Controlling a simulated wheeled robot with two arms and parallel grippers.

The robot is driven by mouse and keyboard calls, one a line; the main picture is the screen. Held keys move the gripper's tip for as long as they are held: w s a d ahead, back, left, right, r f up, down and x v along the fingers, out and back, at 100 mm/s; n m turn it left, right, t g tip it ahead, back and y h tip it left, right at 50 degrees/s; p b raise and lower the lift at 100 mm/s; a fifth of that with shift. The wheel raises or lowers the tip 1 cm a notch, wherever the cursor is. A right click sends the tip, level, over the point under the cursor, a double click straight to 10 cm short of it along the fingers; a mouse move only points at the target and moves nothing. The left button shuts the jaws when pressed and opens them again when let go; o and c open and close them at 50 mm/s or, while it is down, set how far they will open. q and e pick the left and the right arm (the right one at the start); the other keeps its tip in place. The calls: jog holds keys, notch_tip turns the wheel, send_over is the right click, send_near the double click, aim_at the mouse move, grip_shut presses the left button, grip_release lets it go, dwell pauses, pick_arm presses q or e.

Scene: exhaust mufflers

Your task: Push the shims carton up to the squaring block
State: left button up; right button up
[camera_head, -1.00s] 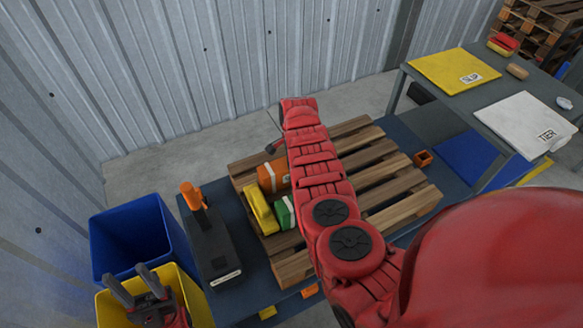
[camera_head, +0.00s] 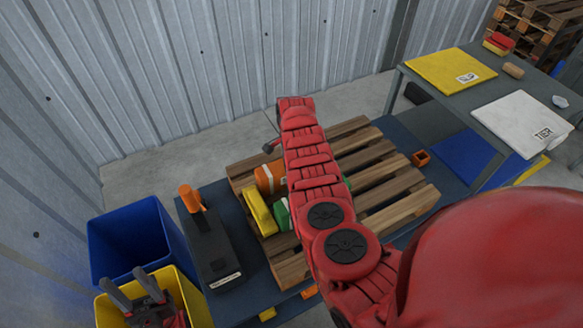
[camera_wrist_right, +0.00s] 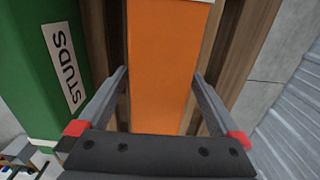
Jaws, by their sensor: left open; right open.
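An orange carton (camera_head: 268,179) stands on the wooden pallet (camera_head: 402,211), partly behind my right arm. In the right wrist view, an orange carton face (camera_wrist_right: 166,60) lies between the spread fingers of my right gripper (camera_wrist_right: 160,72), which is open; contact cannot be told. A green carton (camera_wrist_right: 42,60) marked STUDS is left of it. Beside the orange carton in the head view are a yellow carton (camera_head: 259,212) and a green one (camera_head: 282,214). No shims label is readable, and I cannot identify the squaring block. My left gripper (camera_head: 125,282) is open over the yellow bin.
A blue bin (camera_head: 128,236) and yellow bin (camera_head: 190,292) stand left. A black tool with an orange handle (camera_head: 210,250) is beside the pallet. A small orange block (camera_head: 420,158) lies at the pallet's right.

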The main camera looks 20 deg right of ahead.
notch_tip(320, 180, up, 16)
jog(key=b, duration=0.2)
jog(key=shift+r, duration=0.25)
dwell(0.4)
